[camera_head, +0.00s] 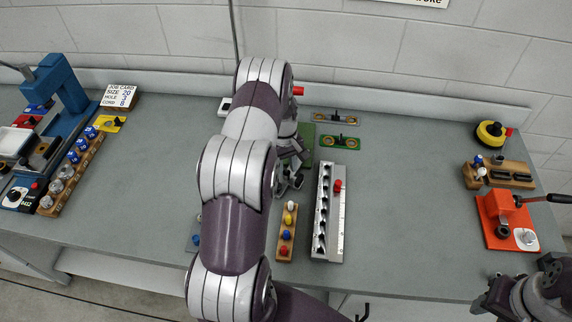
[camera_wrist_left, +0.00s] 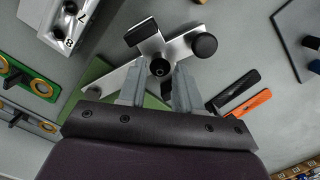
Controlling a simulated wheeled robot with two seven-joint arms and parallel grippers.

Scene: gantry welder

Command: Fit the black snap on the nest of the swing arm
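The swing arm (camera_wrist_left: 120,78) shows in the left wrist view as a silver metal bar crossed by another piece, on a green base (camera_wrist_left: 98,68). It carries a black block (camera_wrist_left: 142,32) and a black round knob (camera_wrist_left: 205,44). A small black ringed piece (camera_wrist_left: 160,67) is at the crossing; I cannot tell whether it is the snap or the nest. In the head view my left arm hides most of this spot. My right gripper (camera_head: 497,296) is at the lower right, its fingers unclear.
A metal block with a row of holes (camera_head: 328,215) and a wooden rack of coloured knobs (camera_head: 287,232) stand close to the right of my left arm. An orange press (camera_head: 508,222) is at the right, a blue press (camera_head: 62,100) at the left. The table centre-left is clear.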

